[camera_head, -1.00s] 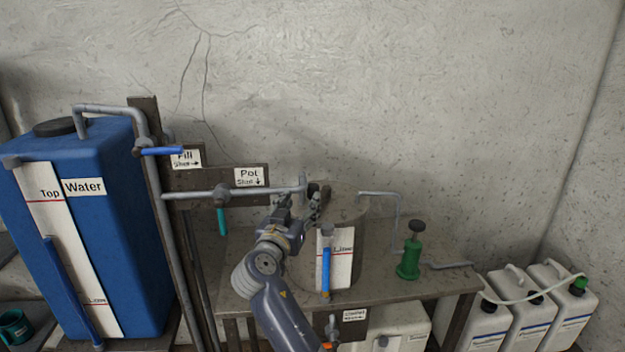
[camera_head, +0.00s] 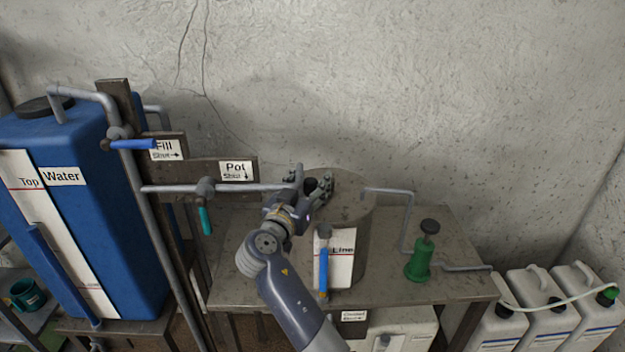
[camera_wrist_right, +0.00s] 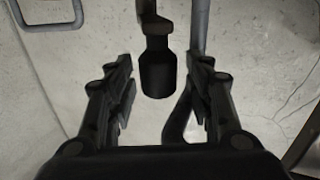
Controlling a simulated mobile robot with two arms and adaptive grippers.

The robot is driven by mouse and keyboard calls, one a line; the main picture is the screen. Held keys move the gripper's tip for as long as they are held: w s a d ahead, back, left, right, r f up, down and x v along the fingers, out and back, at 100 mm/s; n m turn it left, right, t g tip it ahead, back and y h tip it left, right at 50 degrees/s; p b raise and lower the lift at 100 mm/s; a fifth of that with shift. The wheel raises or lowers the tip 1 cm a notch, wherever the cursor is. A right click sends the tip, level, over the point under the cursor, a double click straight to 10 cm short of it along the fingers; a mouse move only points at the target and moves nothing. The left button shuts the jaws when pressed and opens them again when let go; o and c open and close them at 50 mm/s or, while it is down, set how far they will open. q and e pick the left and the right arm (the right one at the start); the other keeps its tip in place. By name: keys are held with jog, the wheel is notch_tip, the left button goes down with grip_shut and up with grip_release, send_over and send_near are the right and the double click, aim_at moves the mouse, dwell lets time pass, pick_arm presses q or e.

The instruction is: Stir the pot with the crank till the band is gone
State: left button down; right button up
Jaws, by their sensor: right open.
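The pot (camera_head: 352,212) is a grey metal cylinder on the metal table (camera_head: 455,290), with a white label marked with a line (camera_head: 342,262) and a blue upright tube (camera_head: 324,268) on its front. My right gripper (camera_head: 313,187) is over the pot's top, with its open fingers on either side of the crank's dark knob. In the right wrist view the black knob (camera_wrist_right: 158,75) lies between the open fingers, with a gap on each side. The rest of the crank is mostly hidden by the gripper. I cannot make out a band. My left gripper is out of view.
A blue water tank (camera_head: 75,215) stands at the left. A grey pipe with a Pot sign (camera_head: 236,170) runs close to the gripper. A green hand pump (camera_head: 420,258) stands right of the pot. White jugs (camera_head: 542,315) stand at the lower right.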

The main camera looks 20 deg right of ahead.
jog(key=shift+s+a, duration=0.1)
jog(key=shift+c, duration=0.6)
jog(key=c, duration=0.9)
grip_shut()
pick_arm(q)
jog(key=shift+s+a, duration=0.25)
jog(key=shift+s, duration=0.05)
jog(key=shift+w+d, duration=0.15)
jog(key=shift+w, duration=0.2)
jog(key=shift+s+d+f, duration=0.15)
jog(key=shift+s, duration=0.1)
